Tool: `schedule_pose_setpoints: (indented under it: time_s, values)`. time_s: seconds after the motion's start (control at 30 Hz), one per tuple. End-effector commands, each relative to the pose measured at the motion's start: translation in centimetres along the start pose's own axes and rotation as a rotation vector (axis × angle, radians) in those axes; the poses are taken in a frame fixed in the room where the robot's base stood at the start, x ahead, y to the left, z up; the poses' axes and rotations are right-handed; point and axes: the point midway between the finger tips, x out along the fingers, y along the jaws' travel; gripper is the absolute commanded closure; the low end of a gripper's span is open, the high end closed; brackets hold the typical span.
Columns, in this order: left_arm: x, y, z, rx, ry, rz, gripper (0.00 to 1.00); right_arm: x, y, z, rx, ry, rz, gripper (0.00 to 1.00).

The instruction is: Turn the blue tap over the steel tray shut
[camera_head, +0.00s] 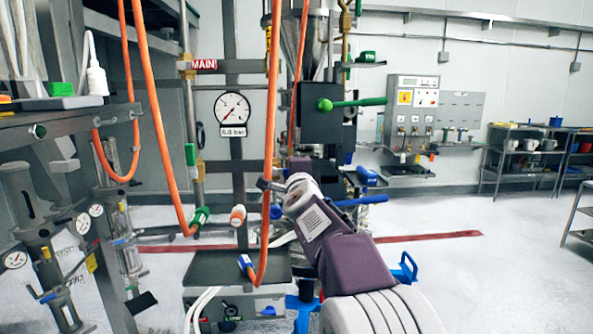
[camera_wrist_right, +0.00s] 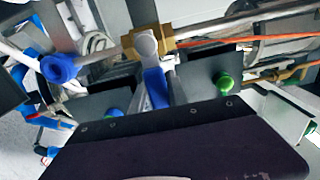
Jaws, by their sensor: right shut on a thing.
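The steel tray (camera_head: 215,268) stands low in the centre of the head view. Above it is a row of taps, and the blue tap (camera_head: 275,212) is the right-hand one, beside my right gripper. My right gripper (camera_head: 270,186) reaches in from the lower right and is shut on the blue tap. In the right wrist view, the blue lever (camera_wrist_right: 157,88) runs down from a brass fitting (camera_wrist_right: 135,42), close in front of the dark gripper body. The head view does not show the grip clearly. My left gripper is in neither view.
A green tap (camera_head: 200,215) and an orange tap (camera_head: 237,215) sit left of the blue one. Orange hoses (camera_head: 272,120) hang close to my right gripper. A pressure gauge (camera_head: 232,107) is above. Another blue handle (camera_head: 360,200) lies to the right, behind my arm.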

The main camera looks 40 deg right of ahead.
Motion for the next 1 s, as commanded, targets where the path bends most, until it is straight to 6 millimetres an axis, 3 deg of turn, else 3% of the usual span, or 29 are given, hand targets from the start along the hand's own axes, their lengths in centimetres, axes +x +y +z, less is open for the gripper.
schedule_pose_setpoints:
  time_s: [0.23,0.27,0.3,0.33,0.67,1.0]
  values:
    - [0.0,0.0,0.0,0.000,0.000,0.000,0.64,0.0,-0.2,0.0,0.004,0.000,-0.004,1.00]
    - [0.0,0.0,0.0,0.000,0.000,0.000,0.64,0.0,-0.2,0.0,0.004,0.000,-0.004,0.72]
    - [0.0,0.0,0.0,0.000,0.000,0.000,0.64,0.0,-0.2,0.0,0.003,0.000,-0.004,0.61]
    - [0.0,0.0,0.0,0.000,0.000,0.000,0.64,0.0,-0.2,0.0,0.003,0.000,-0.003,0.58]
    - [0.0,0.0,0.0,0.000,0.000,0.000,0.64,-0.5,-0.1,0.0,0.001,0.000,-0.003,0.58]
    - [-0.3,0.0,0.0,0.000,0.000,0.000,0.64,-7.3,-0.3,0.1,0.002,-0.002,-0.002,0.58]
